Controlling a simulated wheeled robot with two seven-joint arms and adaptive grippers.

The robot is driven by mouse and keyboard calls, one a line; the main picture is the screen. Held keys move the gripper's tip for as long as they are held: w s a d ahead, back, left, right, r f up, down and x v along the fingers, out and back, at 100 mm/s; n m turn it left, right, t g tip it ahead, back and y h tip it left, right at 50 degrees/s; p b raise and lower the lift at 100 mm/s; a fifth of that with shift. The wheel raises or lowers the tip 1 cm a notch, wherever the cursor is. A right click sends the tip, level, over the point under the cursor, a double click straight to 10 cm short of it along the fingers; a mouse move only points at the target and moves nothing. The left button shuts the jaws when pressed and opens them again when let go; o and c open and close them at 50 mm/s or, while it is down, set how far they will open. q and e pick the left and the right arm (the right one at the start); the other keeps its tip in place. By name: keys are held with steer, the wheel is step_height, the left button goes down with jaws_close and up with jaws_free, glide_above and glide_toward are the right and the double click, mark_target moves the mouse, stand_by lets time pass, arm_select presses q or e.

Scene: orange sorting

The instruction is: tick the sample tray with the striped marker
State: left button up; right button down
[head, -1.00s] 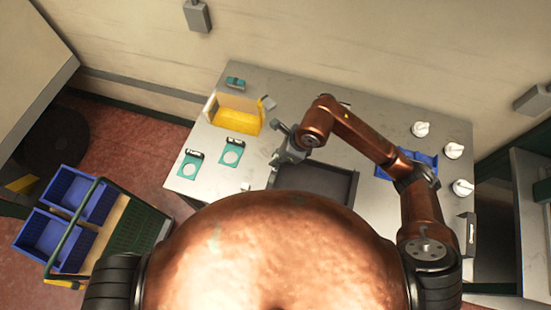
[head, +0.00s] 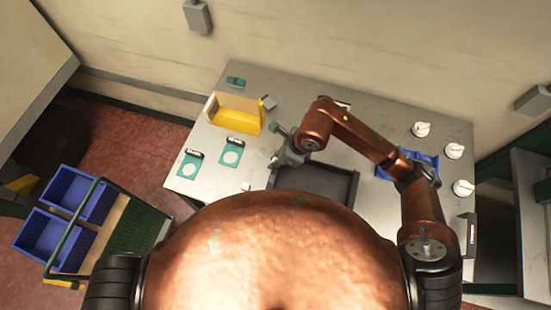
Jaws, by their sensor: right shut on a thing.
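My right gripper (head: 276,162) hangs over the worktable (head: 218,180), at the back left corner of a dark grey tray (head: 349,190). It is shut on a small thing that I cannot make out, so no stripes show. The tray's floor looks empty where visible; my own body hides its front part. I cannot tell whether the gripper or its load touches the tray. No striped marker can be picked out elsewhere. My left gripper is not in view.
Two teal cards with pale discs (head: 232,157) (head: 189,168) lie left of the gripper. A yellow bin (head: 235,120) stands behind them. A blue tray (head: 428,158) is partly behind my right arm. White knobs (head: 421,129) line the right side. A cart with blue crates (head: 43,236) stands left.

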stand_by(0.3)
steer(key=shift+r+p, duration=1.6)
steer(key=shift+r, duration=1.95)
